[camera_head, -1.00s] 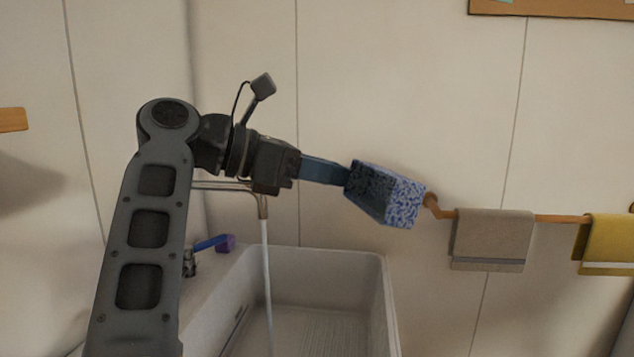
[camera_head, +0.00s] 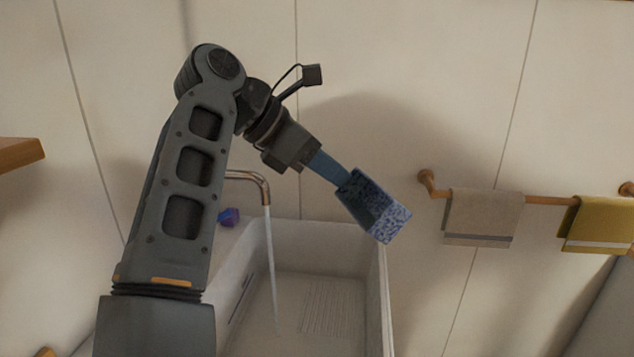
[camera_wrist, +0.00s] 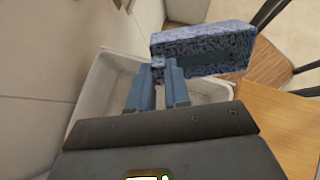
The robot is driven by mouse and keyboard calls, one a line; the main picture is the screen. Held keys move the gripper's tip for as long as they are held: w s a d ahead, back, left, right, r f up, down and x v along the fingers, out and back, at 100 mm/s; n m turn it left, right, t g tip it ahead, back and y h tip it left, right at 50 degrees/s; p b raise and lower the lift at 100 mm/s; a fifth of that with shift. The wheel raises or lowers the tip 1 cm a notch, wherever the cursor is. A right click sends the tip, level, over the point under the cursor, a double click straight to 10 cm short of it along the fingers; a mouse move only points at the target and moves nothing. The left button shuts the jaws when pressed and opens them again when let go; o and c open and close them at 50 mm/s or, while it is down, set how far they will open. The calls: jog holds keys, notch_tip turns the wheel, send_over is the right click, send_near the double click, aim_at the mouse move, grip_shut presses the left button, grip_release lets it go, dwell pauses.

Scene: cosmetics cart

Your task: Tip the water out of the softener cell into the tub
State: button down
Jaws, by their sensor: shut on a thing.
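The softener cell (camera_head: 392,222) is a blue-and-white speckled box with a darker blue side or hollow. It is tilted in the air, near the tub's right rim in the head view. My gripper (camera_head: 346,182) has blue fingers shut on the cell's upper left end and slants down to the right. The wrist view shows the cell (camera_wrist: 205,45) at the tips of my gripper (camera_wrist: 162,66). The tub (camera_head: 376,285) is a white basin below; the wrist view also shows its rim (camera_wrist: 88,102). I cannot see water in the cell or pouring from it.
A copper tap (camera_head: 262,184) runs a stream of water into the tub. A small purple-blue object (camera_head: 229,216) sits on the tub's left ledge. A wall rail holds a grey towel (camera_head: 482,217) and a yellow towel (camera_head: 598,222) at right. A wooden surface (camera_wrist: 275,125) lies beside the tub.

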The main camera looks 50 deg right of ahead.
aim_at(365, 199)
jog(key=shift+w+d+r+t+y+p, duration=0.3)
jog(key=shift+y+p, duration=0.1)
jog(key=shift+p, duration=0.2)
jog(key=shift+s+a+f+b, duration=0.1)
jog(key=shift+s+f+b, duration=0.35)
jog(key=shift+b, duration=0.5)
jog(key=shift+s+t+y+b, duration=0.4)
jog(key=shift+y+b, duration=0.2)
jog(key=shift+b, duration=0.05)
jog(key=shift+s+y, duration=0.25)
jog(key=shift+y, duration=0.05)
jog(key=shift+s+d+t+y+b, duration=0.3)
jog(key=shift+d+t+y+b, duration=0.3)
jog(key=shift+d+b, duration=0.4)
jog(key=shift+w+d+t+y+b, duration=0.15)
jog(key=shift+d+y+b, duration=0.2)
jog(key=shift+d, duration=0.15)
jog(key=shift+w+d+t+y+b, duration=0.15)
jog(key=shift+d+y+b, duration=0.15)
jog(key=shift+d, duration=0.2)
jog(key=shift+s+d+f+t+y+b, duration=0.1)
jog(key=shift+s+d+t+y+b, duration=0.35)
jog(key=shift+d+y, duration=0.35)
jog(key=shift+s+d+t+y+b, duration=0.2)
jog(key=shift+s+d+t+y, duration=0.1)
jog(key=shift+s+y, duration=0.3)
jog(key=shift+s+d+t+y+b, duration=0.15)
jog(key=shift+s+t+y+b, duration=0.15)
jog(key=shift+s, duration=0.45)
